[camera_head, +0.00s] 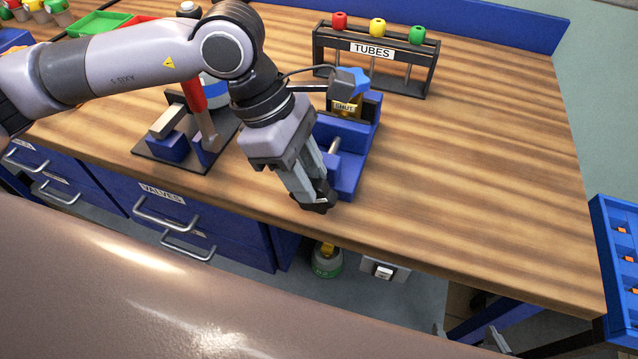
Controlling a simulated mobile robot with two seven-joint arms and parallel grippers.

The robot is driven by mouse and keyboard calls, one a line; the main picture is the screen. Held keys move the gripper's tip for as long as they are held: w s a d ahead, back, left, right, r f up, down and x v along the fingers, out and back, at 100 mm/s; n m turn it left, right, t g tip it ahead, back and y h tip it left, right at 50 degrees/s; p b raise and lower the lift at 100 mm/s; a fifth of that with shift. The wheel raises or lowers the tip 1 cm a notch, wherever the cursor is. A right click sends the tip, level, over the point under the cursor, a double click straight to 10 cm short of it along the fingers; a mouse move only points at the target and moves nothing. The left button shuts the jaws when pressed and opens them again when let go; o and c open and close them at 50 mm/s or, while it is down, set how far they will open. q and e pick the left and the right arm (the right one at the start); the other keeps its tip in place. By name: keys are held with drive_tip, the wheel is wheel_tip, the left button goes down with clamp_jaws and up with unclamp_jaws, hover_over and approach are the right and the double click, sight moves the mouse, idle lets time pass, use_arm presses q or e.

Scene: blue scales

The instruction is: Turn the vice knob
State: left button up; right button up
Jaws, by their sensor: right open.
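The blue vice (352,172) stands near the front edge of the wooden bench, with a short grey bar (333,146) on its near left side. A yellow piece labelled SHUT with a blue top (351,81) sits in the vice's upper part. My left gripper (318,203) points down in front of the vice's left side and hides part of it. I cannot tell whether its fingers are apart, hold anything or touch the vice. I cannot make out a separate vice knob. My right gripper (469,338) shows only partly at the bottom, below the bench edge, open and away from the vice.
A black rack labelled TUBES (375,62) stands behind the vice. A red-handled tool (193,95) on a dark base stands left of it. Blue drawers (205,225) lie under the bench front. The bench top right of the vice is clear. A blue bin (603,235) is at the far right.

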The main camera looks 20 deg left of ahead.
sight(313, 182)
use_arm(q)
drive_tip(key=shift+x, duration=2.05)
clamp_jaws()
drive_tip(key=shift+d+f+y+b, duration=0.15)
drive_tip(key=shift+y+b, duration=0.25)
